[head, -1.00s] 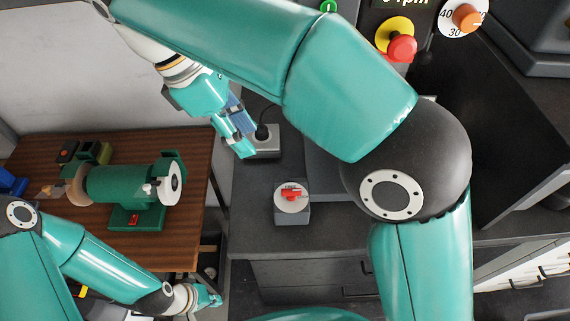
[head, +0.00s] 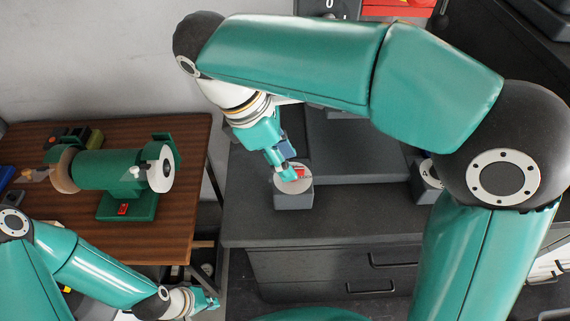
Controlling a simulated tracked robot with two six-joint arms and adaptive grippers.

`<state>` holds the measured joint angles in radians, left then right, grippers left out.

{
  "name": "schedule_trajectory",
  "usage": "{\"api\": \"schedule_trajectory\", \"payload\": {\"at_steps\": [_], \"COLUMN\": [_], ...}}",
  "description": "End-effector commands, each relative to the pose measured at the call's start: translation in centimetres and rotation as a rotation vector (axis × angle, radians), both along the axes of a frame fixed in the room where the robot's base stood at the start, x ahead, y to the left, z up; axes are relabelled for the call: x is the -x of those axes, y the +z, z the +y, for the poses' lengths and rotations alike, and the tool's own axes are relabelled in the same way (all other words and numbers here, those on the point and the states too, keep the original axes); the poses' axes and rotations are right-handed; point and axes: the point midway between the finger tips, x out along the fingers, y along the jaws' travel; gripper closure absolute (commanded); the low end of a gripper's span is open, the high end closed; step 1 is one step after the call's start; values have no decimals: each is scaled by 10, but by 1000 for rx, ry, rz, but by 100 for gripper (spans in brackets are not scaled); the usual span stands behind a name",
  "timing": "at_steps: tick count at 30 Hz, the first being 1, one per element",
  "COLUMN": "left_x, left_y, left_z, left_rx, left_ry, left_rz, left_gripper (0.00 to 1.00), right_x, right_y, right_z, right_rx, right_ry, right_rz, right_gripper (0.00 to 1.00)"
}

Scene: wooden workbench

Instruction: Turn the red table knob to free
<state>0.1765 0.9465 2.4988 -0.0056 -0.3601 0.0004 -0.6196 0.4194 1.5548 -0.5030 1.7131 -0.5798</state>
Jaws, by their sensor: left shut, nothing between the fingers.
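The red table knob (head: 301,172) sits on a round pale dial (head: 293,187) on top of a small grey box (head: 293,201), on the dark grey workbench. My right gripper (head: 289,172) reaches down from the upper left, with its fingertips at the knob and covering part of it. I cannot tell whether the fingers touch or grip it. The dial's markings are too small and too covered to read. My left gripper (head: 211,302) is shut and empty at the lower left, low in front of the wooden table and away from the knob.
A green bench grinder (head: 110,170) stands on the brown wooden table (head: 60,222) at the left. Another dial on a grey box (head: 430,178) is partly hidden by my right arm. A raised dark grey block (head: 350,150) lies behind the knob. The bench front around the knob is clear.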

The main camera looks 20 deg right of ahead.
Motion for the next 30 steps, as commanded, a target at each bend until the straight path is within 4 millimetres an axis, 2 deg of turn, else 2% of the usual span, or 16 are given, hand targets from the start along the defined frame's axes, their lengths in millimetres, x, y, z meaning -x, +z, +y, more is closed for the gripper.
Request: {"api": "schedule_trajectory", "payload": {"at_steps": [5, 14, 21, 24, 25, 30], "left_x": [0, 0, 0, 0, 0, 0], "left_y": [-2, -2, -2, -2, -2, -1], "left_z": [0, 0, 0, 0, 1, 0], "left_rx": [0, 0, 0, 0, 0, 0], "left_ry": [0, 0, 0, 0, 4, 0], "left_rz": [0, 0, 0, 0, -1, 0], "left_gripper": [100, 100, 100, 100, 100, 100], "right_x": [2, 2, 2, 2, 1, 1], "right_y": [-12, -13, -13, -13, -13, -13], "right_z": [-5, -5, -5, -5, 3, -3], "right_rx": [1, 0, 0, 0, 1, -1], "right_ry": [0, 0, 0, 0, 6, 12], "right_rz": [1, 0, 0, -1, -1, -2], "right_gripper": [62, 62, 100, 100, 100, 100]}}
